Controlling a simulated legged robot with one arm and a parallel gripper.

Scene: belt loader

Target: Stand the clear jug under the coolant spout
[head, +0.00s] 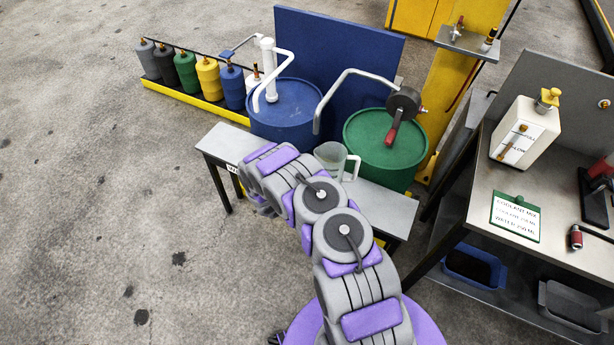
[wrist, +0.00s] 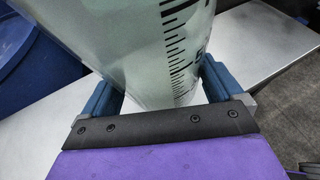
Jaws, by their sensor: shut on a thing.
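The clear jug (head: 331,156) has a handle on its right and stands out against the grey bench in front of the drums. In the wrist view the jug (wrist: 150,40) shows black graduation marks and a pale greenish tint. My gripper (wrist: 158,95) is shut on it, one blue finger on each side. In the head view my arm hides the gripper and the jug's lower part. A grey curved spout (head: 329,92) runs from the crank pump on the green drum (head: 385,150). Its end hangs just above and left of the jug's rim. I cannot tell whether the jug touches the bench.
The blue drum (head: 286,112) with a white pump and spout (head: 270,72) stands left of the green one. The low grey bench (head: 226,142) runs before both. At right, a workbench (head: 470,200) holds a white container (head: 523,135) and a coolant-mix clipboard (head: 516,217). Floor at left is clear.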

